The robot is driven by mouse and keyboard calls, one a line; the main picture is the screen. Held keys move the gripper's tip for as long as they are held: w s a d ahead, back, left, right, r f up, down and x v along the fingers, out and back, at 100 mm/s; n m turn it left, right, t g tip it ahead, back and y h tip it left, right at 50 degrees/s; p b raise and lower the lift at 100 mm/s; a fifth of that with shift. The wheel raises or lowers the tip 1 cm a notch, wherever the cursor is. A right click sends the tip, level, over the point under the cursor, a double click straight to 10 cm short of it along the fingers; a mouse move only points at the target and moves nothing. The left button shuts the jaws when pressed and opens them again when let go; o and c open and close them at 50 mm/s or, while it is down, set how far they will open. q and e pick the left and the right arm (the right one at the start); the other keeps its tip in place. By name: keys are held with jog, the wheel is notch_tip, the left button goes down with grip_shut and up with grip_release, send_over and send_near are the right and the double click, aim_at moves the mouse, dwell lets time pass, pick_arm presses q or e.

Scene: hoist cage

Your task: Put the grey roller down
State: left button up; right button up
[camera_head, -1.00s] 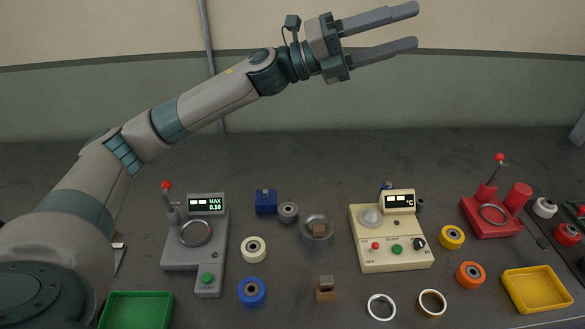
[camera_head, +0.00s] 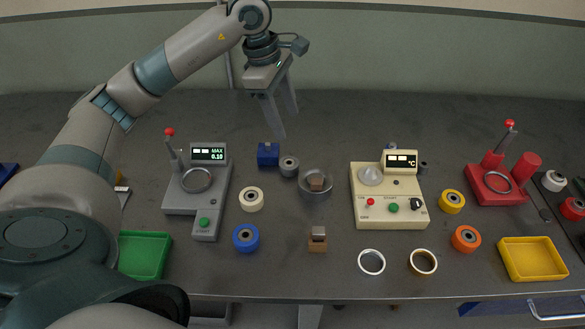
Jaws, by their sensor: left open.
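The grey roller (camera_head: 289,166) is on the dark table, just right of a small blue block (camera_head: 268,154). My right gripper is not in view.
A grey device with a lever (camera_head: 197,190), a beige device (camera_head: 388,197) and a red press (camera_head: 500,181) stand across the table. A green tray (camera_head: 145,255) and a yellow tray (camera_head: 533,259) lie near the front. Several coloured rollers and rings lie between them.

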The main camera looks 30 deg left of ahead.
pick_arm(q)
jog(key=a, duration=0.1)
jog(key=a+y, duration=0.1)
jog(key=shift+s+a+f, duration=0.15)
jog(key=shift+a, duration=0.2)
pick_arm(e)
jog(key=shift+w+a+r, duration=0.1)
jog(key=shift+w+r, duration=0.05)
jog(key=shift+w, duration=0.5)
pick_arm(q)
jog(key=shift+f, duration=0.1)
jog(key=p, duration=0.4)
send_over(284, 165)
notch_tip(284, 165, down, 11)
jog(key=shift+s+a+r, duration=0.1)
jog(key=shift+r, duration=0.1)
jog(key=shift+f, duration=0.6)
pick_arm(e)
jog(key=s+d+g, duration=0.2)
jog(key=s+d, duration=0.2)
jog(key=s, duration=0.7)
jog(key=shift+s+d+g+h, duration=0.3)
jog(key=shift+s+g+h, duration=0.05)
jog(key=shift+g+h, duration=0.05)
